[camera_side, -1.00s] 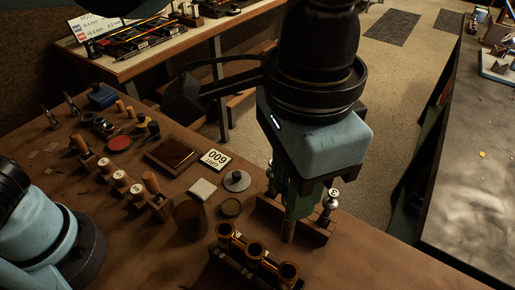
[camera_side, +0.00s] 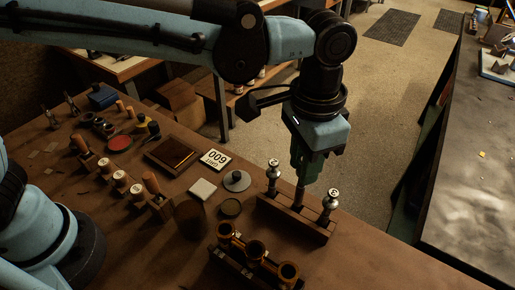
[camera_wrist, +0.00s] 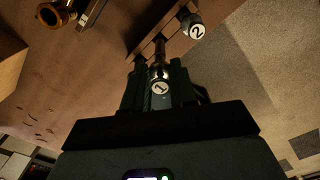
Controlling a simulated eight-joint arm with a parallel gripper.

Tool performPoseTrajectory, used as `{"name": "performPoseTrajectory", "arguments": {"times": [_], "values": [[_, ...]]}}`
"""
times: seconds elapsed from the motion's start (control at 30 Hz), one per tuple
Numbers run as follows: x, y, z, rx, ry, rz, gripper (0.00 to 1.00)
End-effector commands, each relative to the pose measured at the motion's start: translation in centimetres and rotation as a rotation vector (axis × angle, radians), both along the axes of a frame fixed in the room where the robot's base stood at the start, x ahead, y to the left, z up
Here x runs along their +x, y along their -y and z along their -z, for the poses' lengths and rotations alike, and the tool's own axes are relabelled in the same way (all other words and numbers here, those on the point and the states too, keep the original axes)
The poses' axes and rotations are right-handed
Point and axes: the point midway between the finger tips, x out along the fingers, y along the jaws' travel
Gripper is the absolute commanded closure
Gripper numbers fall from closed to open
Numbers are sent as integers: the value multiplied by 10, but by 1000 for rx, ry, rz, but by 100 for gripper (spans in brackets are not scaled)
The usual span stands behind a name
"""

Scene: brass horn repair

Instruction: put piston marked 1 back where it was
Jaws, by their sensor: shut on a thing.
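My gripper (camera_side: 312,168) is shut on the piston marked 1 (camera_wrist: 160,80), whose number faces the wrist camera. Its shaft (camera_side: 300,193) points down at the middle of the wooden rack (camera_side: 285,214), between two standing pistons. I cannot tell whether its lower end is inside the rack or just above it. One standing piston (camera_side: 332,200) is at the rack's right, another (camera_side: 272,176) at its left. The wrist view shows a piston marked 2 (camera_wrist: 193,27) beside mine. The brass valve block (camera_side: 256,249) with three open casings stands in front of the rack.
A round grey lid (camera_side: 236,181), a dark round tin (camera_side: 230,208) and a card marked 009 (camera_side: 215,159) lie left of the rack. A wooden tray (camera_side: 172,154) and several tools lie farther left. The bench edge runs just behind the rack.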

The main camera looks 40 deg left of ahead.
Motion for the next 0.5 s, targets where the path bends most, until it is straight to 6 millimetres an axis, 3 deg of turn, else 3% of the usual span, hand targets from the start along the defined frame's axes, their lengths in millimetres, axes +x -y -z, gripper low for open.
{"name": "performPoseTrajectory", "arguments": {"times": [0.3, 0.5], "values": [[0, 0, 36, 0, 0, 0, 100], [0, 0, 39, 0, 0, 0, 100]]}}
